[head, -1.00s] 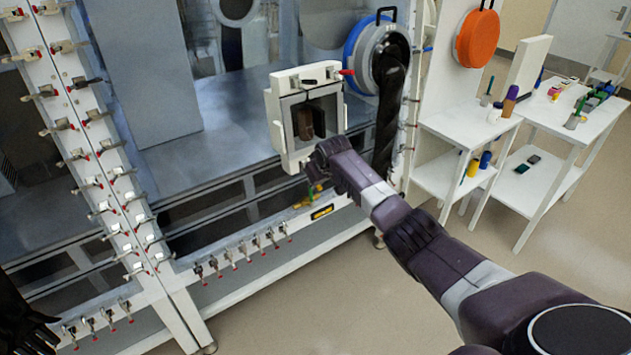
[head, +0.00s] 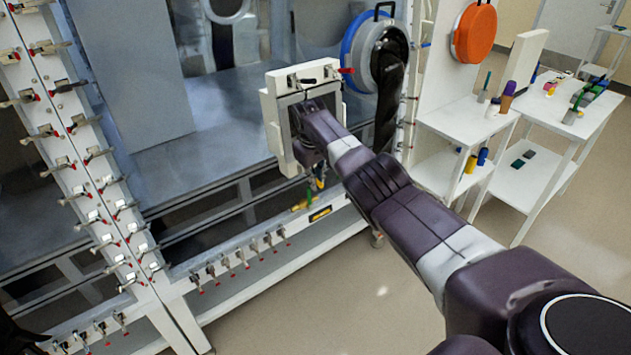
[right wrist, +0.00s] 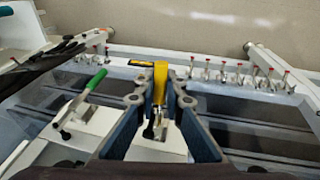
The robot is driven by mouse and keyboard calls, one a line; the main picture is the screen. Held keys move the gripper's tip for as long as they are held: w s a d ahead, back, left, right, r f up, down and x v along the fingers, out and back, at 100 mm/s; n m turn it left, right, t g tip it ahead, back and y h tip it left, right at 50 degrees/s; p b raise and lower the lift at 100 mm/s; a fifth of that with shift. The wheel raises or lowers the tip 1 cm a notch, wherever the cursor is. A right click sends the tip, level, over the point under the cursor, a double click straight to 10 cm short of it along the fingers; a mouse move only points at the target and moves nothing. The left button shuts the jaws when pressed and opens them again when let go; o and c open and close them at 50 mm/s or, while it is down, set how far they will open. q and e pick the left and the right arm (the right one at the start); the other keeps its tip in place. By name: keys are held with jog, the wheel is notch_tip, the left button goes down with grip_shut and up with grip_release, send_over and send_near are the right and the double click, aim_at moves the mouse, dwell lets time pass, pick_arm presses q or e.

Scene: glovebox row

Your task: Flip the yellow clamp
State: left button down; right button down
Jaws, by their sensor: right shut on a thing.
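The yellow clamp (right wrist: 160,78) shows in the right wrist view with its yellow handle upright between the two fingers of my right gripper (right wrist: 158,86). The gripper is shut on this handle. A dark metal clamp part sits below it, over a white block. In the head view my right arm reaches to the white box-shaped port (head: 272,120) on the glovebox front, and the arm hides the fingers. A yellow piece (head: 303,205) shows just below the port there. My left gripper is not in view.
A green-handled clamp (right wrist: 93,82) stands left of the fingers. A red-handled clamp (head: 346,71) is at the port's top right. A blue-rimmed round port (head: 352,50) is close to the right. Rows of small clamps line the frame (head: 95,180). White tables (head: 460,120) stand at right.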

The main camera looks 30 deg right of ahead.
jog(key=c, duration=2)
grip_release()
jog(key=shift+r, duration=0.1)
jog(key=v, duration=1.1)
jog(key=shift+a+r, duration=0.15)
jog(key=shift+r, duration=0.15)
